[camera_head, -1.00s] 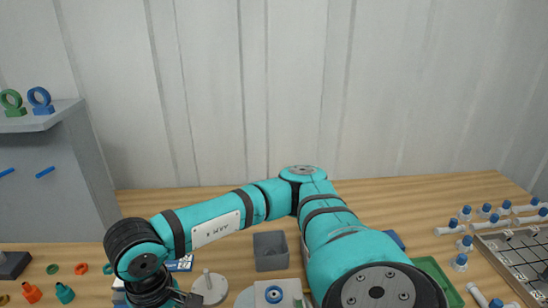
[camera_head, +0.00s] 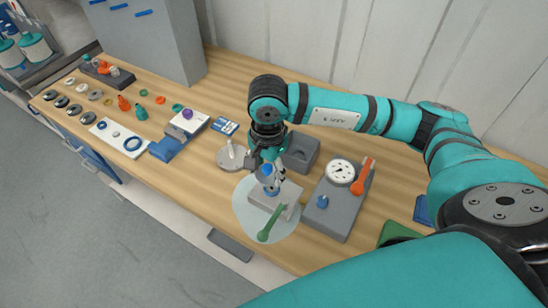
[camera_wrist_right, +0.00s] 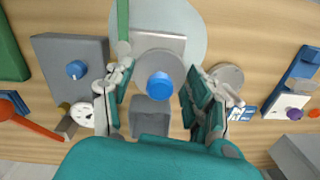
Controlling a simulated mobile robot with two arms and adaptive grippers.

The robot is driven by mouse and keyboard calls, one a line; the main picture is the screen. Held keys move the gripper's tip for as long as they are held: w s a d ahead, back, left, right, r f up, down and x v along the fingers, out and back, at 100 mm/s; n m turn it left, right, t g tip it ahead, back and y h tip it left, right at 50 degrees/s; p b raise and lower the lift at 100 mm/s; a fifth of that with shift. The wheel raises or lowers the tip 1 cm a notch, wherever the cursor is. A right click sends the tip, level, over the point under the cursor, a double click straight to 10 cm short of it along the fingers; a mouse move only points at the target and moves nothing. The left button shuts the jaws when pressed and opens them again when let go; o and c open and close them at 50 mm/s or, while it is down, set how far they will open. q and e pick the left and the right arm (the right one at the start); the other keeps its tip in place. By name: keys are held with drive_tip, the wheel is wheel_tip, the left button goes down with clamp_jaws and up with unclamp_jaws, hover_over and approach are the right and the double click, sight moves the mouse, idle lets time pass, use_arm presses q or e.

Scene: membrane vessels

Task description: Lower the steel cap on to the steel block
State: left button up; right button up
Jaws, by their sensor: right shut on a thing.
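The steel cap (camera_wrist_right: 150,62) is a round grey disc with a blue knob (camera_wrist_right: 159,86). In the wrist view it sits between the fingers of my right gripper (camera_wrist_right: 157,92), which is shut on it. In the head view my right gripper (camera_head: 268,172) is over the steel block (camera_head: 286,194), with the blue knob between its fingers. The block is pale grey and sits on a pale round mat (camera_head: 243,222); it also shows partly behind the cap in the wrist view (camera_wrist_right: 176,41). Some blue shows on the block below the cap. I cannot tell whether cap and block touch. My left gripper is out of view.
A green handle (camera_head: 269,224) slants across the mat at the block's front. A grey box (camera_head: 303,152) stands behind. A grey fixture with a dial (camera_head: 340,172) and orange lever is to the right. A round grey plate with a peg (camera_head: 231,156) is to the left.

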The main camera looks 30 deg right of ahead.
sight(271, 188)
drive_tip(key=m, duration=0.2)
drive_tip(key=f+m+p, duration=0.1)
drive_tip(key=m, duration=0.1)
drive_tip(key=w+d+m, duration=0.1)
drive_tip(key=m, duration=0.1)
drive_tip(key=shift+f+m, duration=0.35)
drive_tip(key=shift+m, duration=0.05)
drive_tip(key=shift+w+d+f+m+p, duration=0.1)
drive_tip(key=shift+d+f+m+p, duration=0.3)
drive_tip(key=shift+m, duration=0.6)
drive_tip(key=shift+f, duration=0.5)
drive_tip(key=shift+f+b, duration=1.05)
drive_tip(key=shift+f, duration=0.65)
use_arm(q)
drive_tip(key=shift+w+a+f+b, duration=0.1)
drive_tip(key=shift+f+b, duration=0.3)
drive_tip(key=shift+b, duration=0.2)
use_arm(e)
drive_tip(key=shift+f, duration=0.4)
drive_tip(key=o, duration=1.4)
drive_tip(key=shift+c, duration=0.2)
